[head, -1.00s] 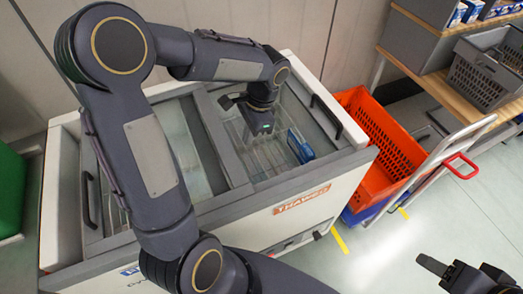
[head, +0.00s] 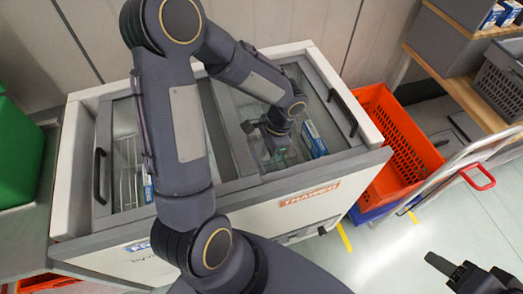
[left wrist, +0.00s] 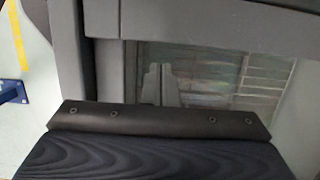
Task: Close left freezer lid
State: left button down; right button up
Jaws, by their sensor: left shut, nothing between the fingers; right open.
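The chest freezer (head: 285,205) has a light body and grey-framed glass lids. The left lid's dark handle (head: 99,176) is at the freezer's left end, with part of that lid's glass behind my arm. The right lid's handle (head: 343,113) is at the right end. My left gripper (head: 277,150) is shut and empty, low over the right half beside the grey middle frame (head: 238,140); contact is unclear. The left wrist view shows grey frame bars (left wrist: 205,20) and a glass pane (left wrist: 215,75) close by. My right gripper (head: 448,272) is open at lower right, away from the freezer.
An orange tote (head: 400,135) stands right of the freezer, by a cart with a red handle (head: 478,178). A wooden shelf (head: 465,95) holds grey baskets at upper right. A green bin (head: 18,150) is at the left.

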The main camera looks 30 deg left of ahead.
aim_at(235, 166)
pick_arm(q)
jog(key=shift+s+a, duration=0.45)
jog(key=shift+s, duration=0.15)
jog(key=s+a, duration=0.2)
jog(key=s, duration=0.1)
jog(key=s+a, duration=0.2)
jog(key=shift+s+a, duration=0.35)
jog(key=shift+s, duration=0.15)
jog(key=shift+w+d, duration=0.15)
jog(key=shift+w, duration=0.1)
jog(key=w+d, duration=0.1)
jog(key=w+r, duration=0.1)
jog(key=w+d, duration=0.1)
jog(key=shift+w+d+r, duration=0.25)
jog(key=shift+w+d, duration=0.1)
jog(key=v, duration=0.8)
jog(key=shift+r, duration=0.25)
jog(key=shift+s, duration=0.1)
